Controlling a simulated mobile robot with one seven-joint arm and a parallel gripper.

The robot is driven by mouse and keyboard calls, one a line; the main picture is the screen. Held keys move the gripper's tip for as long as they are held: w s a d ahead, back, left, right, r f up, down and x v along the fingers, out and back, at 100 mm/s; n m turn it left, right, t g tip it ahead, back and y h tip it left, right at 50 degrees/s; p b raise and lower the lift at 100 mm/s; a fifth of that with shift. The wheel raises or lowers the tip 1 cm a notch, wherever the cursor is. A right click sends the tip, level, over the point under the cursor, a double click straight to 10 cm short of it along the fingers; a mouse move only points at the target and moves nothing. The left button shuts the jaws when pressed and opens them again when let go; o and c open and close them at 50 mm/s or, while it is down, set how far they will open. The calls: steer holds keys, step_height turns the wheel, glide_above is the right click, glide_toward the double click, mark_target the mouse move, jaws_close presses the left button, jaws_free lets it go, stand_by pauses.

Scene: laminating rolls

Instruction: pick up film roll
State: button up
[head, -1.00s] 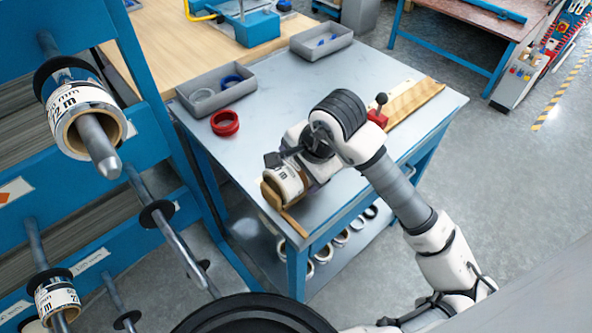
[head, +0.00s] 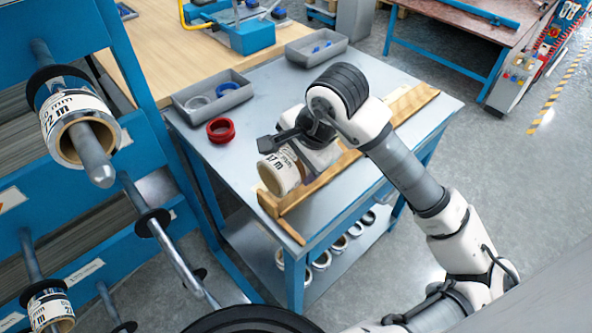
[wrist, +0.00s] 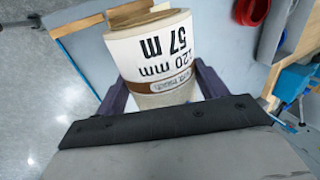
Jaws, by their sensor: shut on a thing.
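The film roll (head: 281,174) has a white label with black lettering and a brown core end.
A red ring (head: 221,130) and grey bins (head: 212,95) lie on the table (head: 257,107). A blue rack (head: 60,190) with rolls on metal pegs stands at the left. Several rolls lie on the table's lower shelf (head: 262,240).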

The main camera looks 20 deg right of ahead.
step_height(320, 180, up, 15)
steer(key=b, duration=0.1)
stand_by(1.0)
